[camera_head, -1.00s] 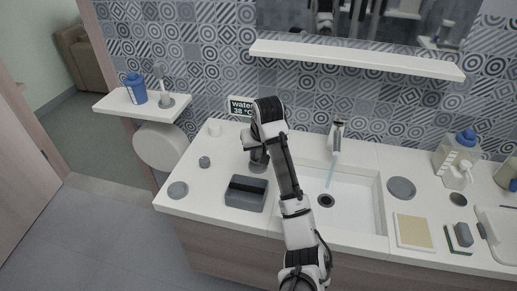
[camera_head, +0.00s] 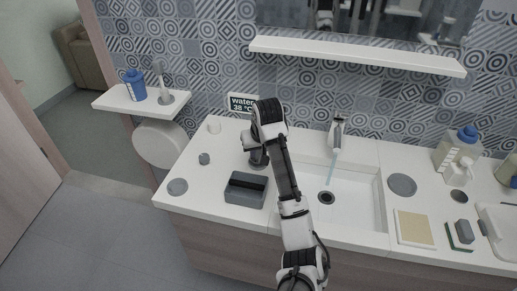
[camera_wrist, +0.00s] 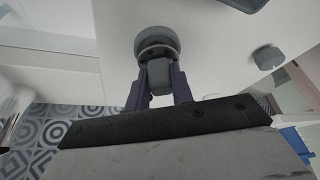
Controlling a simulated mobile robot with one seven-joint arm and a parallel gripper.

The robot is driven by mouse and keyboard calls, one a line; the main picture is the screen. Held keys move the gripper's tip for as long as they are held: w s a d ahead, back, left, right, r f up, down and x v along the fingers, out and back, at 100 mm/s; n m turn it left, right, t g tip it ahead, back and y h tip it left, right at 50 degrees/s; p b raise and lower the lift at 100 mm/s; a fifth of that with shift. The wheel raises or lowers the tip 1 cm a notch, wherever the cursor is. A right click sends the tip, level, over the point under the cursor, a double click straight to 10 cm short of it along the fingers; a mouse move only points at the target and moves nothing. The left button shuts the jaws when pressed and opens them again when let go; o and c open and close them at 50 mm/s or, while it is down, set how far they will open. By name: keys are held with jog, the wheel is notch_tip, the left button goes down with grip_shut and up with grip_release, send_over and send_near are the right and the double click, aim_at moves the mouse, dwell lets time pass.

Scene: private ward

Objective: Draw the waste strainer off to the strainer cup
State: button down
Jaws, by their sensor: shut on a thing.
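My gripper (camera_wrist: 160,90) is shut on the grey upright grip of a small piece that I take for the waste strainer (camera_wrist: 158,76). In the wrist view a pale ring and a round dark grey body (camera_wrist: 156,38), perhaps the strainer cup, show at the far end of this grip. I cannot tell whether they are one piece or touch. In the head view my gripper (camera_head: 257,147) is over the counter left of the sink, with a dark round piece (camera_head: 258,161) below it. The sink's drain (camera_head: 326,198) shows as a dark hole with a pale rim.
A dark grey box (camera_head: 246,190) stands close in front of my gripper. A small grey knob (camera_head: 204,158), a grey disc (camera_head: 177,187) and a white cup (camera_head: 214,125) are to the left. The tap (camera_head: 337,132) runs into the sink (camera_head: 352,215). The mirror shelf (camera_head: 355,57) is above.

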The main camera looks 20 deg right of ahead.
jog(key=shift+f, duration=0.1)
dwell(0.3)
jog(key=shift+f, duration=0.2)
jog(key=c, duration=1.1)
grip_release()
jog(key=shift+r, duration=0.15)
jog(key=shift+c, duration=0.2)
jog(key=w+p+v, duration=0.1)
jog(key=p+v, duration=0.2)
jog(key=v, duration=1.4)
jog(key=shift+r, duration=0.45)
jog(key=shift+w+d, duration=0.1)
jog(key=shift+d, duration=0.05)
